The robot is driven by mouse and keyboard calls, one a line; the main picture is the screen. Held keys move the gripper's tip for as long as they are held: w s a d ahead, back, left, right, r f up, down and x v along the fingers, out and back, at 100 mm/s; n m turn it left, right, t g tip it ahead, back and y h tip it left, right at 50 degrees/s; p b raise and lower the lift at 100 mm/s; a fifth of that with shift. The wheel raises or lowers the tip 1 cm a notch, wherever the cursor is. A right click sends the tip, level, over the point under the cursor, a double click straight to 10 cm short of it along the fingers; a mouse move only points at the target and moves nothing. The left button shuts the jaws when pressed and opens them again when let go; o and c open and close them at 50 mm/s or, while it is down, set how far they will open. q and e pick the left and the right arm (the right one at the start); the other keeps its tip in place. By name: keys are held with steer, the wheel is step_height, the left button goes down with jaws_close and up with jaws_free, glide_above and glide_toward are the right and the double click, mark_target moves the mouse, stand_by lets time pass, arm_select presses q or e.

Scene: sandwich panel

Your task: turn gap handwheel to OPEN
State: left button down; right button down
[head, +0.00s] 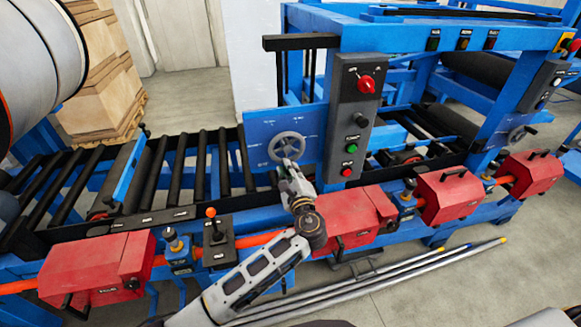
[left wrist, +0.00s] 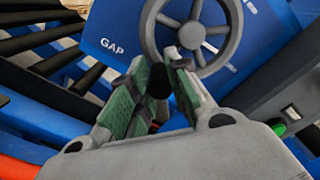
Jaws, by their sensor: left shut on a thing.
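The gap handwheel (head: 287,147) is a grey spoked wheel on a blue plate (head: 262,128) at the middle of the head view. In the left wrist view the handwheel (left wrist: 192,33) fills the top middle, with "GAP" lettered on the plate to its left. My left gripper (head: 288,166) reaches up to the wheel's lower rim. In the left wrist view the fingertips of my left gripper (left wrist: 170,58), with green pads, are close together at the rim's lower left, shut on the handwheel. The exact contact is partly hidden by the fingers. My right gripper is not in view.
A grey control box (head: 352,120) with a red knob and buttons stands just right of the wheel. Black rollers (head: 190,165) lie to the left. Red boxes (head: 97,268) line the front rail, and a lever with an orange knob (head: 211,213) stands left of my arm.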

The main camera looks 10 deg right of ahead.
arm_select(q)
steer(key=shift+a+f, duration=0.15)
steer(key=shift+f, duration=0.15)
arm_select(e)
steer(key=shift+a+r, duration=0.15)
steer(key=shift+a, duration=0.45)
arm_select(q)
steer(key=c, duration=1.3)
jaws_free()
steer(key=shift+r, duration=0.2)
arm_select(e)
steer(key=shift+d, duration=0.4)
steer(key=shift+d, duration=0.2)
arm_select(q)
steer(key=shift+s, duration=0.1)
steer(key=s, duration=1.1)
steer(key=shift+s+d, duration=0.2)
steer(key=shift+s, duration=0.2)
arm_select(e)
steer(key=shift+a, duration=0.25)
